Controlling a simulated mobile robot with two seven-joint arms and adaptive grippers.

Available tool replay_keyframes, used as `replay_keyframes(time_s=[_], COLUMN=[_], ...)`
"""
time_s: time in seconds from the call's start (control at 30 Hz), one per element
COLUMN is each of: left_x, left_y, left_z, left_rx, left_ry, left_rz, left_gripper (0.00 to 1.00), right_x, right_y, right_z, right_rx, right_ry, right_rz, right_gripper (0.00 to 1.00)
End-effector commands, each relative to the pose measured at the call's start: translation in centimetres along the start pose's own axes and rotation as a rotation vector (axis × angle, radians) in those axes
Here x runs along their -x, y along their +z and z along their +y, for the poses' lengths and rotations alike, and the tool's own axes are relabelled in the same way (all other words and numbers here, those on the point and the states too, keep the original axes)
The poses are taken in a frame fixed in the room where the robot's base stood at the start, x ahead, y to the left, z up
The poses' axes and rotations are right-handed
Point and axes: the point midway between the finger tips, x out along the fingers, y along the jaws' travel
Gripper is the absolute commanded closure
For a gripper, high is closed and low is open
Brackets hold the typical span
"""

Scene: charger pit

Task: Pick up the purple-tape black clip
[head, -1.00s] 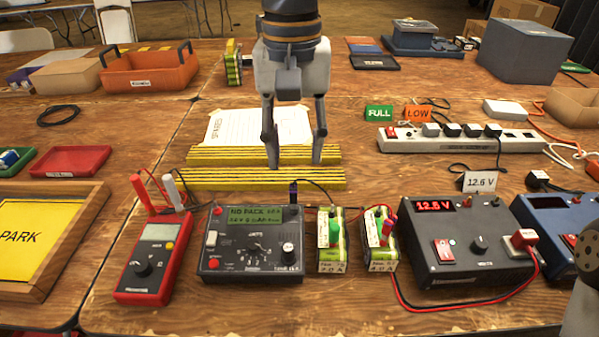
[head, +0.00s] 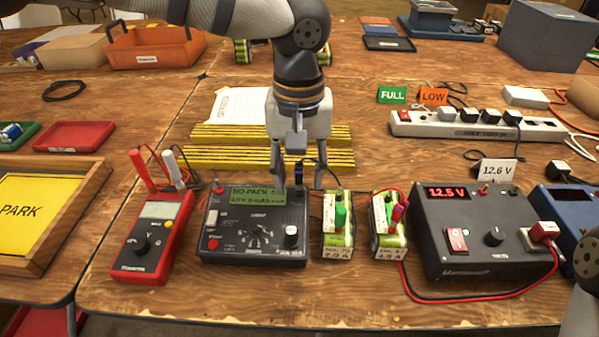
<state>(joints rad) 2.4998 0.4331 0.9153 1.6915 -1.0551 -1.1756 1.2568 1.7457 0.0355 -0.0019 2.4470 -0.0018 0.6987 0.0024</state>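The black clip with purple tape (head: 298,172) stands upright at the back right corner of the dark charger box (head: 254,222), with a black lead beside it. My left gripper (head: 298,188) points down over that corner. Its two fingers are apart, one on each side of the clip in this view, and I see no finger closed on it. I cannot tell whether either finger touches the clip. The charger's green screen reads "NO PACK". My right gripper is out of the picture; only part of that arm shows at the lower right.
A red multimeter (head: 150,240) lies left of the charger. Two battery packs (head: 338,235) with coloured clips stand to its right, then a black power supply (head: 470,235) reading 12.5 V. Yellow-black strips (head: 215,155) and a power strip (head: 475,128) lie behind.

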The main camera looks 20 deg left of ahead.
Motion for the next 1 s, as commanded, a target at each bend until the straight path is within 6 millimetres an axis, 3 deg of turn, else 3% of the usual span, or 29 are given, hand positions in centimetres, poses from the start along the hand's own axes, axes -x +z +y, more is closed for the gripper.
replay_keyframes(time_s=[0.07, 0.2, 0.23, 0.63, 0.8, 1.0], left_x=[0.1, 0.1, 0.1, 0.7, 4.1, 10.5], left_y=[0.0, 0.0, 0.0, -0.1, 0.1, 3.8], left_z=[0.0, 0.0, 0.0, 0.0, -0.2, -3.5], left_rx=[0.0, 0.0, 0.0, 0.0, 0.001, 0.001], left_ry=[0.0, 0.0, 0.0, 0.0, 0.001, 0.005], left_rz=[0.001, 0.0, 0.0, 0.003, 0.011, 0.024], left_gripper=[0.66, 0.98, 1.0, 1.0, 1.0, 1.0], right_x=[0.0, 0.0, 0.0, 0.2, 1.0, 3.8], right_y=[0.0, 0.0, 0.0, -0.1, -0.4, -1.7], right_z=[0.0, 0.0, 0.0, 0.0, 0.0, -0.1], right_rx=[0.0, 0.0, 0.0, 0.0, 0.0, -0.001], right_ry=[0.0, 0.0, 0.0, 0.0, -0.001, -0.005], right_rz=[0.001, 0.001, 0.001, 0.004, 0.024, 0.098], right_gripper=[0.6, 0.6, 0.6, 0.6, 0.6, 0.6])
